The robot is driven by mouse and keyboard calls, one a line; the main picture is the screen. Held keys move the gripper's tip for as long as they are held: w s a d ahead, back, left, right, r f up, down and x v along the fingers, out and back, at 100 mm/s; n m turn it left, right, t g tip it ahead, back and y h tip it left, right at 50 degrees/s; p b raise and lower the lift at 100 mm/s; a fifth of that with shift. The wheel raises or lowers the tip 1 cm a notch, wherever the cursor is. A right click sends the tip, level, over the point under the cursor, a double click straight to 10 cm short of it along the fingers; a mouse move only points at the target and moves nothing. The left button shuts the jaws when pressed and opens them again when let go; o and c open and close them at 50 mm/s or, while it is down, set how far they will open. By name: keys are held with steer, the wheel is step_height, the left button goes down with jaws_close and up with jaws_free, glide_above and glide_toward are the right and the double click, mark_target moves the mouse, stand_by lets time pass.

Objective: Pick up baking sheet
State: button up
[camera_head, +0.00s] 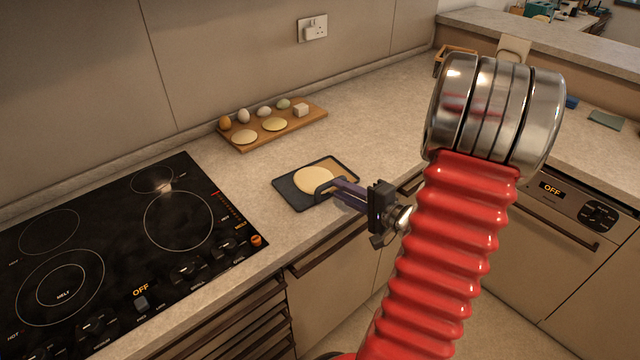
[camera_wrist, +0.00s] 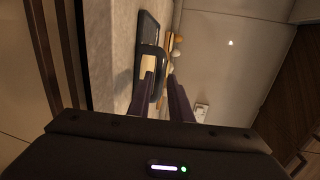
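The baking sheet (camera_head: 288,193) is a dark flat tray with a round pale piece of dough (camera_head: 313,179) on it. It lies flat on the counter, right of the cooktop and near the front edge. My gripper (camera_head: 333,187) reaches in from the right, with its purple fingers at the sheet's near right side. In the wrist view the fingers of my gripper (camera_wrist: 163,80) stand apart. The sheet (camera_wrist: 147,28) is partly hidden there.
A black cooktop (camera_head: 120,240) is at the left. A wooden board (camera_head: 290,128) with eggs, a white cube and flat rounds stands behind the sheet by the wall. Drawers with handles (camera_head: 325,245) lie below the counter edge.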

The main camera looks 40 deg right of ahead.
mark_target(328, 186)
steer(key=shift+w, duration=0.2)
steer(key=shift+a+x, duration=0.15)
steer(key=shift+x, duration=1.15)
steer(key=shift+a+x, duration=0.1)
steer(key=shift+x, duration=1.2)
steer(key=shift+s+f, duration=0.1)
steer(key=shift+c, duration=0.5)
jaws_close()
